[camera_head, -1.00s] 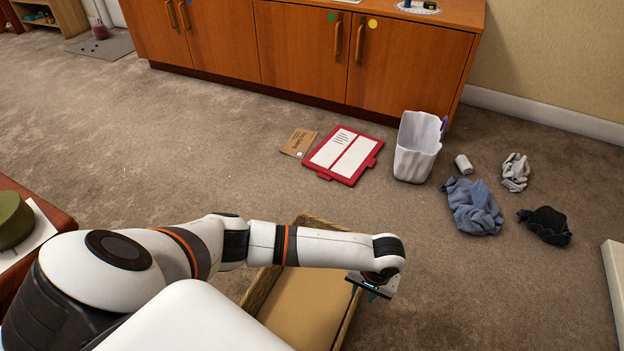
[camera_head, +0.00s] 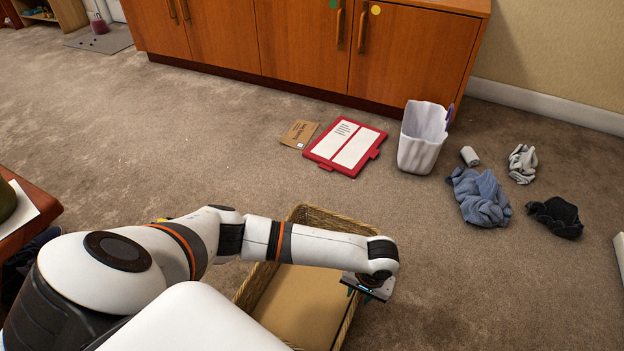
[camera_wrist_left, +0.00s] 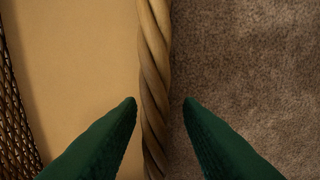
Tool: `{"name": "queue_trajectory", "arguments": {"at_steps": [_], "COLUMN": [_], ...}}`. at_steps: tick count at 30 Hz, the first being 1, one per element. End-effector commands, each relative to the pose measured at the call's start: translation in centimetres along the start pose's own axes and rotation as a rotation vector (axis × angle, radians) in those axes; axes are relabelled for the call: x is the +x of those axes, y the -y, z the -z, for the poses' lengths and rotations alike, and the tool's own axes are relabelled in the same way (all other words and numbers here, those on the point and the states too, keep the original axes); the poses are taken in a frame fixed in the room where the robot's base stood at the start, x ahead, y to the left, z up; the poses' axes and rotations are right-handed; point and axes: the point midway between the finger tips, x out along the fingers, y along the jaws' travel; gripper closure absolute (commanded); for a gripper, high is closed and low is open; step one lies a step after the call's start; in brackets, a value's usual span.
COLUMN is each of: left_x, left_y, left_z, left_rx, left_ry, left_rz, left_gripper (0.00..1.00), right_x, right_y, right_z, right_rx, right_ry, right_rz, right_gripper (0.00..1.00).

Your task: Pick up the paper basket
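A woven wicker basket (camera_head: 325,218) lies on the carpet below my left arm, with a flat tan bottom. The arm hides part of it. My left gripper (camera_head: 359,295) is at its right rim, pointing down. In the left wrist view, the twisted rim (camera_wrist_left: 153,60) runs between the two green fingertips of the left gripper (camera_wrist_left: 160,101). The fingers are open, one on the basket's inner side and one over the carpet. A narrow gap shows at the outer finger; contact at the inner one is unclear. My right gripper is out of view.
A white waste bin (camera_head: 422,140) stands by the wooden cabinet (camera_head: 300,50). A red-framed board (camera_head: 345,147) and brown card (camera_head: 299,134) lie left of it. Open carpet lies right of the basket.

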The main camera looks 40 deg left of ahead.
Motion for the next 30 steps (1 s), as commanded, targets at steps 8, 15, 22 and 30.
{"name": "queue_trajectory", "arguments": {"at_steps": [8,15,22,30], "left_x": [-0.04,-0.04,-0.03,-0.03], "left_y": [-0.02,-0.03,-0.04,-0.05], "left_z": [-0.02,-0.02,-0.02,-0.02], "left_rx": [-0.001,0.000,0.000,0.000], "left_ry": [0.000,0.000,0.000,0.000], "left_rz": [0.000,-0.001,-0.001,-0.001], "left_gripper": [1.00,1.00,1.00,1.00], "right_x": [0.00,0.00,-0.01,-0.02], "right_y": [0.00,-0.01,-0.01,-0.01], "right_z": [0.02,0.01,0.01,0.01], "right_rx": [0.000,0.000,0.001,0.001], "right_ry": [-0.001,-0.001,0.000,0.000], "right_rz": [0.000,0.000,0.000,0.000], "right_gripper": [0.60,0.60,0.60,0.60]}}
